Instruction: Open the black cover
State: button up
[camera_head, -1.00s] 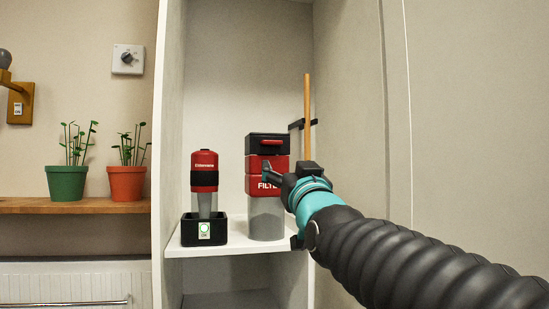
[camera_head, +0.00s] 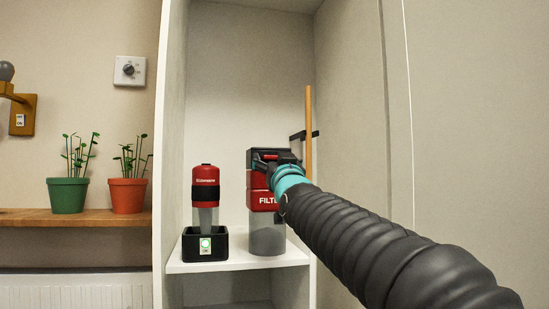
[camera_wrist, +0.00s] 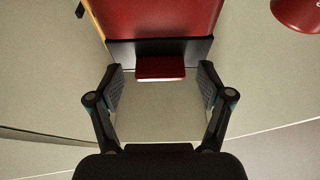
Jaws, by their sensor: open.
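The black cover (camera_head: 256,152) is the top part of a red filter canister (camera_head: 262,200) with a clear grey bottom, standing on the white shelf. A red handle sits on the cover's front. In the wrist view, the black cover (camera_wrist: 195,49) shows as a dark band with the red handle (camera_wrist: 160,68) on it. My gripper (camera_wrist: 161,75) is open, with one finger on each side of the handle and a gap on both sides. In the head view, my gripper (camera_head: 275,160) is in front of the cover and hides part of it.
A red and black device (camera_head: 205,186) stands in a black dock (camera_head: 224,243) to the left on the same shelf. A wooden stick (camera_head: 308,130) stands behind my gripper on the right. The cabinet's side walls are close. Two potted plants sit outside on the left.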

jog(key=shift+w+r, duration=0.1)
jog(key=shift+w, duration=0.2)
jog(key=shift+c, duration=0.2)
jog(key=shift+r, duration=0.1)
grip_shut()
